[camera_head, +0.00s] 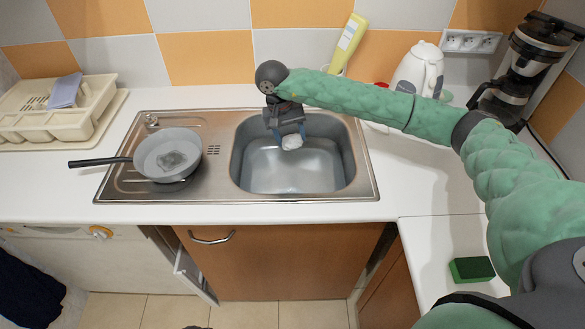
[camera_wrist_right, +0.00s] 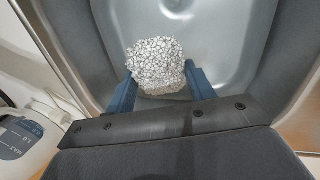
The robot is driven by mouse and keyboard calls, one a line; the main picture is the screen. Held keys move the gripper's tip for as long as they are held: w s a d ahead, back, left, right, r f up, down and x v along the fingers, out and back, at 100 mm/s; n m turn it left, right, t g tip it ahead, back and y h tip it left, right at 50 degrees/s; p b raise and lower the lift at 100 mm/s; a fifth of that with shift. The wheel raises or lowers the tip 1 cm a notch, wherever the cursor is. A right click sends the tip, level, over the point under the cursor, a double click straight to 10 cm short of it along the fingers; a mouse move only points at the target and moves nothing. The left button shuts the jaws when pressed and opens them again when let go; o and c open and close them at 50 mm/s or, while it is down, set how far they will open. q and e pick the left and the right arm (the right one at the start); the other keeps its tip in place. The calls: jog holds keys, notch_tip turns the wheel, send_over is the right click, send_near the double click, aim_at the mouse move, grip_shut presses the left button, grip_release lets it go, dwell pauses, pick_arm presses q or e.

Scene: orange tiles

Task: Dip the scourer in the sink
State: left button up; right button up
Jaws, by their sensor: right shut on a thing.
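The scourer (camera_head: 292,142) is a small silvery, crinkled pad. It shows larger in the right wrist view (camera_wrist_right: 157,62), between the two blue fingers of my right gripper (camera_wrist_right: 161,88). My right gripper (camera_head: 289,131) is shut on the scourer and holds it over the sink (camera_head: 290,180), in the upper middle of the basin. The sink is a grey metal basin set in the counter. In the head view I cannot tell how far the scourer is above the basin floor. My left gripper is not in view.
A frying pan (camera_head: 182,139) lies on the drainboard left of the basin. A dish rack (camera_head: 60,125) stands farther left. A yellow bottle (camera_head: 347,45), a white kettle (camera_head: 420,70) and a coffee maker (camera_head: 524,75) stand behind. A green sponge (camera_head: 472,269) lies at lower right.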

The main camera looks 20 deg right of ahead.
aim_at(295, 137)
jog(key=shift+s+d+v, duration=0.1)
jog(key=shift+d+v, duration=0.05)
jog(key=shift+v, duration=0.65)
jog(key=shift+s+d+v, duration=0.1)
jog(key=shift+d+v, duration=0.05)
jog(key=shift+v, duration=0.6)
jog(key=shift+s+d+v, duration=0.1)
jog(key=shift+d+v, duration=0.1)
jog(key=shift+v, duration=0.6)
